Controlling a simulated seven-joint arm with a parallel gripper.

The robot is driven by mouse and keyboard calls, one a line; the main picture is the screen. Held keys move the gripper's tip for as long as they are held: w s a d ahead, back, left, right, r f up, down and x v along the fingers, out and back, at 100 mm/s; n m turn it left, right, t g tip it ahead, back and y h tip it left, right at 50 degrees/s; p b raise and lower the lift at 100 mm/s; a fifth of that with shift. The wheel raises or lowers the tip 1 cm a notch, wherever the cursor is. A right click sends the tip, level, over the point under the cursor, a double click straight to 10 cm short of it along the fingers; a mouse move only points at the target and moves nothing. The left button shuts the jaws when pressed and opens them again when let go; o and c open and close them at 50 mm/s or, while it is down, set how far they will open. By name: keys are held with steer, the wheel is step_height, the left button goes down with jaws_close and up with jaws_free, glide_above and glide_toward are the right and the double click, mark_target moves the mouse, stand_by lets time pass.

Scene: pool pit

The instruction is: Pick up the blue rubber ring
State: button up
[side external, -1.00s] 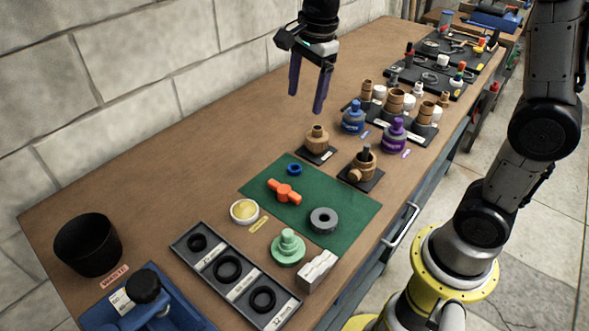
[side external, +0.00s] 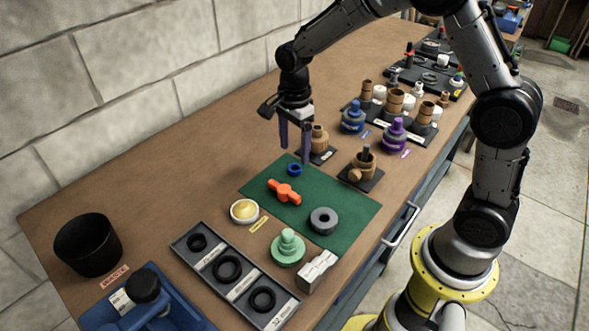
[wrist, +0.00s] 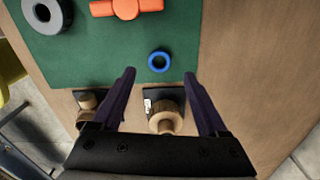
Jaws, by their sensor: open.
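The blue rubber ring (side external: 294,170) lies flat on the green mat (side external: 345,208), near the mat's far corner. It also shows in the wrist view (wrist: 158,61), ahead of the fingertips and roughly midway between them. My gripper (side external: 295,155) is open and empty, with its two dark purple fingers pointing down above the bench, just behind the ring. In the wrist view my gripper (wrist: 159,72) has its fingers wide apart, with nothing between the tips touching them.
An orange handle piece (side external: 284,191) and a grey ring (side external: 323,221) share the mat. A brass fitting (side external: 319,138) on a dark plate stands close behind my fingers, and another brass fitting (side external: 363,164) stands to the right. Open bench lies left of the mat.

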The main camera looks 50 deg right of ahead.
mark_target(296, 171)
step_height(296, 171, down, 5)
steer(key=shift+s+d+f, duration=0.1)
steer(key=shift+d, duration=0.05)
jaws_close()
stand_by(0.4)
